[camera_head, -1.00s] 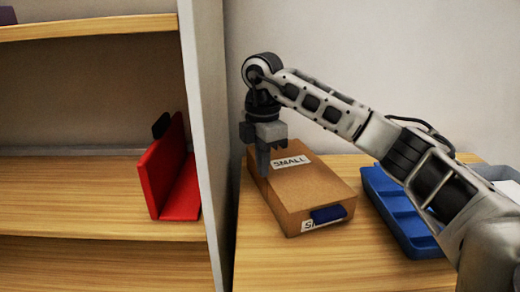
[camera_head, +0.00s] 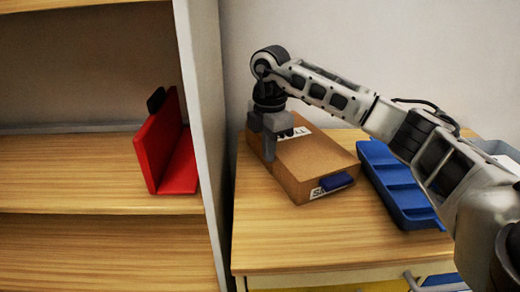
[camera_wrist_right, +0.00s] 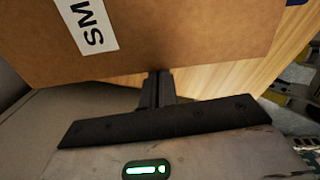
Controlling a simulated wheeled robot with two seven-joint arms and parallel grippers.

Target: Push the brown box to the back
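The brown box (camera_head: 310,165) with white "SMALL" labels lies on the wooden table beside the shelf unit. A dark blue handle-like piece (camera_head: 337,182) sits on its front face. My right gripper (camera_head: 270,157) points down at the box's left side and hides part of its left edge. In the right wrist view its fingers (camera_wrist_right: 157,88) are together with nothing between them. The box (camera_wrist_right: 190,50) fills the top of that view, right by the fingertips; I cannot tell whether they touch. My left gripper is not in view.
A blue compartment tray (camera_head: 395,185) lies right of the box, a narrow gap away. The shelf's side panel (camera_head: 200,110) stands to the left, with a red folder-like object (camera_head: 170,150) inside. A grey wall is behind. The table's front (camera_head: 300,245) is clear.

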